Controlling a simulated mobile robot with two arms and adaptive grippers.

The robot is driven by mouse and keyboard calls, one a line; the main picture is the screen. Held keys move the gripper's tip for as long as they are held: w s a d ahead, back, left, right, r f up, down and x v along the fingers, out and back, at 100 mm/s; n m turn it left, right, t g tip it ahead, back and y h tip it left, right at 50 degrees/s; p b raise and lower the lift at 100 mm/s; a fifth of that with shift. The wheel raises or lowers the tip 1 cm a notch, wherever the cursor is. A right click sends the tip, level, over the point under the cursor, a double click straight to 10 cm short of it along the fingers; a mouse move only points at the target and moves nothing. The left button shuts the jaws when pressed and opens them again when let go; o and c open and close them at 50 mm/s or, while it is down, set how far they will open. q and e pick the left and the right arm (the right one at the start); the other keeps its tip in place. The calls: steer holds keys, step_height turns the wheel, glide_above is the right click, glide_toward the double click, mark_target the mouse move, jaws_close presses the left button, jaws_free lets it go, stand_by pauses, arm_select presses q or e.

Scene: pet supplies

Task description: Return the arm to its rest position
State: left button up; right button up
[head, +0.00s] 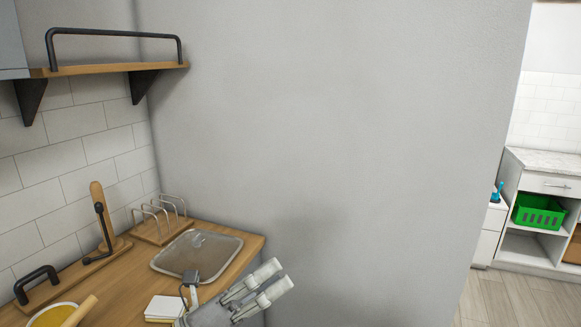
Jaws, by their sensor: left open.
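My left gripper (272,281) shows at the bottom of the head view. Its two pale fingers are apart with nothing between them, and they point up and to the right. It is in front of the right end of the wooden counter (222,235), near the grey wall. My right gripper is not in view.
A shelf (110,68) hangs above. A green basket (538,211) sits in a far cabinet. Floor at lower right is clear.

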arm_select(q)
steer(key=w+a+f+n+t+y, duration=0.1)
steer(key=a+f+n+t+y, duration=0.1)
steer(key=a+n+t+y, duration=0.6)
steer(key=w+a+f+n+t+y, duration=0.1)
steer(key=w+a+f+n+y, duration=0.3)
steer(key=n, duration=0.8)
steer(key=s+a+f+n+g+y, duration=0.3)
steer(key=s+f+n+y, duration=0.1)
steer(key=f+n, duration=0.25)
steer(key=s+a+f+n+g+y, duration=0.3)
steer(key=s+f+n+y, duration=0.15)
steer(key=f, duration=0.35)
steer(key=s+f+n+g+h, duration=0.1)
steer(key=s+f+n+g, duration=0.2)
steer(key=s+f+g, duration=0.5)
steer(key=s+f+n+g+h, duration=0.1)
steer(key=s+f+n+g, duration=0.3)
steer(key=s, duration=0.8)
steer(key=s+f+m, duration=0.1)
steer(key=s+f, duration=0.2)
steer(key=f, duration=2.6)
steer(key=s+a+f+g, duration=0.1)
steer(key=s+a+f, duration=0.1)
steer(key=s+f, duration=1.2)
steer(key=shift+s+a+f, duration=0.15)
steer(key=shift+s, duration=0.95)
steer(key=shift+o, duration=0.4)
